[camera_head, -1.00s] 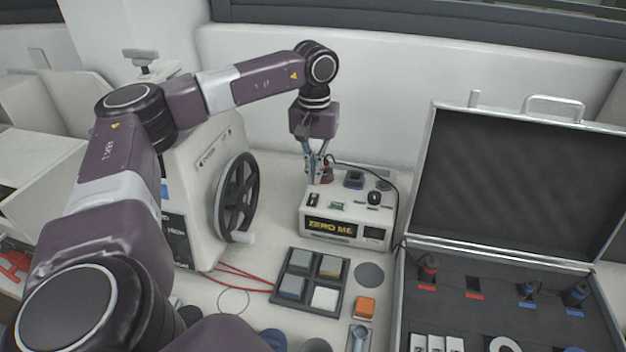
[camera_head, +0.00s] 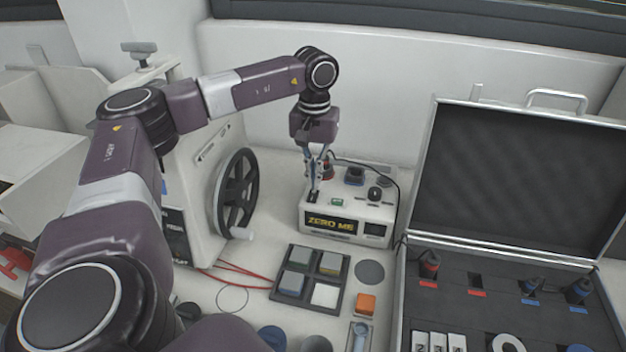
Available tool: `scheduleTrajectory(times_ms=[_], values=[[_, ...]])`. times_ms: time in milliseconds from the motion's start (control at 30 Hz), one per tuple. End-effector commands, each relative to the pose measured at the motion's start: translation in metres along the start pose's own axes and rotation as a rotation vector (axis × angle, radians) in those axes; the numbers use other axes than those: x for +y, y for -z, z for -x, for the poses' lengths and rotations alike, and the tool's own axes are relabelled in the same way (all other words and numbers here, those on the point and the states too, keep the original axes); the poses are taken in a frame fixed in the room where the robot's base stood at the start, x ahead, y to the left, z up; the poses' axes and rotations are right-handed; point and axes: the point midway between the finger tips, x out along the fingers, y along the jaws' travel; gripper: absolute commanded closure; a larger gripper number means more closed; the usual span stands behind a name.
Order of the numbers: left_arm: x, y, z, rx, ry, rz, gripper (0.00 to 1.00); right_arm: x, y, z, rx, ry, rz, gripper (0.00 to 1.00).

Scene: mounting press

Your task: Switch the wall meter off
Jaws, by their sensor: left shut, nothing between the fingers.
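The meter (camera_head: 350,214) is a cream box on the bench near the back wall. Its front display reads "ZERO ME" in yellow. Its top carries a small dark switch (camera_head: 312,197) at the left, a green button (camera_head: 337,202), a black knob (camera_head: 374,193) and terminals at the back. My left gripper (camera_head: 314,187) points down over the top left of the meter, shut and empty. Its fingertips are at or just above the dark switch and partly hide it; I cannot tell whether they touch. My right gripper is not in view.
A machine with a black handwheel (camera_head: 236,193) stands left of the meter. An open case (camera_head: 398,292) lies to the right, its lid (camera_head: 520,180) raised. A tray of square blocks (camera_head: 284,268) and an orange block (camera_head: 366,303) lie in front. A cable runs behind the meter.

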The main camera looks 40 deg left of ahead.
Motion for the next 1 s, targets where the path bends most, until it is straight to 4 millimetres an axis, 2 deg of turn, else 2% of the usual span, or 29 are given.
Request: scheduleTrajectory(times_ms=[1000], values=[[0.0002,0.0001,-0.0055,0.000,0.000,0.000,1.00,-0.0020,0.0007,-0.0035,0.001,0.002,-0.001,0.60]])
